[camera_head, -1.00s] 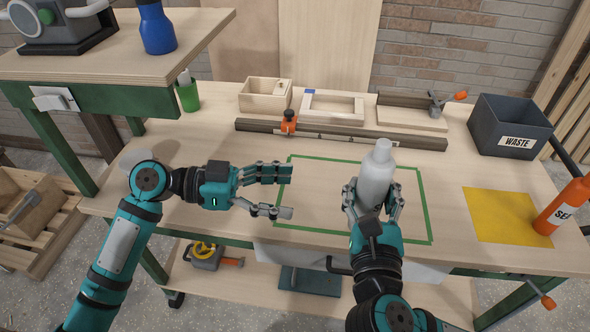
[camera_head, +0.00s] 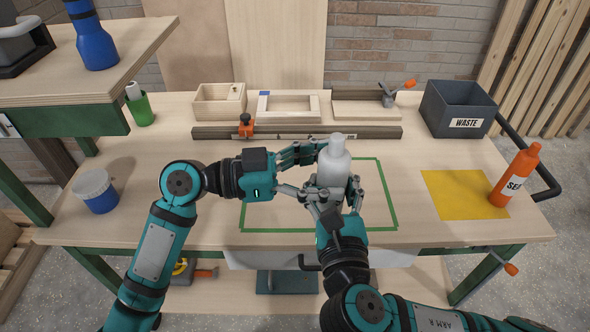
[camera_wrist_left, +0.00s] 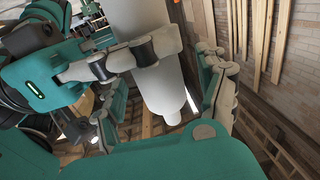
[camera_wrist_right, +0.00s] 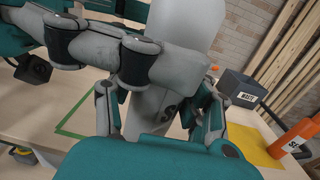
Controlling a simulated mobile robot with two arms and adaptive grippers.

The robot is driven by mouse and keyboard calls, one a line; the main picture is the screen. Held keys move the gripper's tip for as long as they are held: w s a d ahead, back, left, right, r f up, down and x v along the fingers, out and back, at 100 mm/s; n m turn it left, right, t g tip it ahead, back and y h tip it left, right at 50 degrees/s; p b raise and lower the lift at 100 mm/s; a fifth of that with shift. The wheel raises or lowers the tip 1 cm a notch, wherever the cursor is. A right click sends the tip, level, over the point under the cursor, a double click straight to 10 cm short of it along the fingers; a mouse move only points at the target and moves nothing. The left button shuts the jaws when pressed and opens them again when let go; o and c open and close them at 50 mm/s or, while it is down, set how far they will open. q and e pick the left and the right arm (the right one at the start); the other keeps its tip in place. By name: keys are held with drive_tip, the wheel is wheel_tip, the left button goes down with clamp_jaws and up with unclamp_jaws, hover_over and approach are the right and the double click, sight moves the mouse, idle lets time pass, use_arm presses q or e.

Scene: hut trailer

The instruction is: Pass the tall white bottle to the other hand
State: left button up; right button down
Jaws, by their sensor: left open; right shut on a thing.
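The tall white bottle (camera_head: 334,160) is upright over the green-taped area of the bench in the head view. My right gripper (camera_head: 334,192) is shut on its lower part. My left gripper (camera_head: 312,170) is open, with its fingers on either side of the bottle from the left; I cannot tell if they touch it. In the left wrist view the bottle (camera_wrist_left: 168,85) stands between the open fingers. The bottle's base is hidden in the head view.
A grey waste bin (camera_head: 458,108), a yellow mat (camera_head: 465,194) and an orange bottle (camera_head: 515,175) are at the right. A wooden box (camera_head: 219,102) and a metal rail (camera_head: 300,132) lie behind. A blue-and-white tub (camera_head: 97,191) and green cup (camera_head: 140,109) stand left.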

use_arm(q)
drive_tip(key=shift+w+d, duration=0.1)
drive_tip(key=shift+d, duration=0.5)
use_arm(e)
drive_tip(key=shift+r, duration=0.1)
use_arm(q)
drive_tip(key=c, duration=1.5)
clamp_jaws()
use_arm(e)
drive_tip(key=c, duration=0.5)
unclamp_jaws()
drive_tip(key=shift+s, duration=0.1)
